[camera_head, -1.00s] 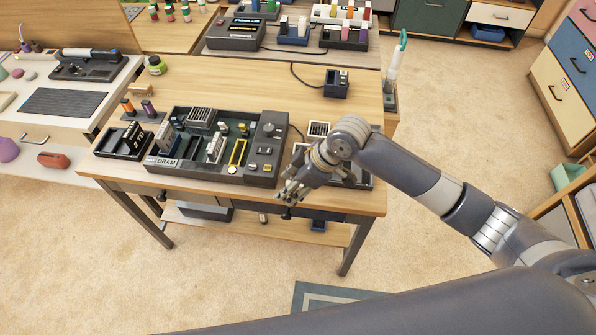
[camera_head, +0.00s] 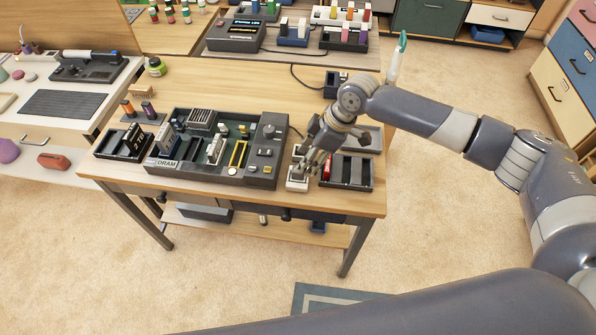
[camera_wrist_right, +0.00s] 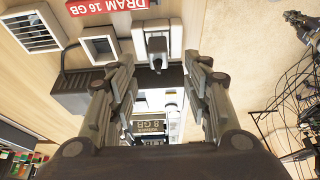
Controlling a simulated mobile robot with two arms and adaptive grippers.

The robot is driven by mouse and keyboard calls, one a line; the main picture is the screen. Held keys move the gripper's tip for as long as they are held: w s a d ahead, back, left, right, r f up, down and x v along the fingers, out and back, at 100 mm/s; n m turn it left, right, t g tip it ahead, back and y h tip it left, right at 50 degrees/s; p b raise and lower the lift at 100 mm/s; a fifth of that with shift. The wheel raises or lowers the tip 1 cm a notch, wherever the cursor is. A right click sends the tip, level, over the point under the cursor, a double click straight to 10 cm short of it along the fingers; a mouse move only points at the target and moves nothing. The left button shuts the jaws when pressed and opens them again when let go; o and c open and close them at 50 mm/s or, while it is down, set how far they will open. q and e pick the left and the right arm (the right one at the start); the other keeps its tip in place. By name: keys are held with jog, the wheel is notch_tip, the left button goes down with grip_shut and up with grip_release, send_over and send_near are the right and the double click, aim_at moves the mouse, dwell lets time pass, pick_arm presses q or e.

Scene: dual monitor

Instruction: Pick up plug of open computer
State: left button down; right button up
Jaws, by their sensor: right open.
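The open computer (camera_head: 263,178) is a dark case with boards and a DRAM label, on the wooden table in the head view. A small pale block (camera_head: 297,182) sits beside its right side, near the table's front edge. My right gripper (camera_head: 304,172) points down just above this block. In the right wrist view its two fingers (camera_wrist_right: 158,60) are spread apart, with nothing held. A grey plug-like piece on a white base (camera_wrist_right: 157,42) shows just beyond and between the fingertips, apart from them. I cannot tell whether it is the computer's plug. My left gripper is not in view.
A dark slotted tray (camera_head: 356,186) with a red item lies right of my right gripper. A smaller dark tray (camera_head: 108,149) is left of the computer. A dark device (camera_head: 331,82) with a cable stands behind. The table's back middle is clear.

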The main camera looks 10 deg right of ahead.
aim_at(298, 175)
jog(key=p+x, duration=0.1)
jog(key=x, duration=0.4)
jog(key=shift+w+a+f, duration=0.1)
jog(key=shift+w, duration=0.05)
grip_shut()
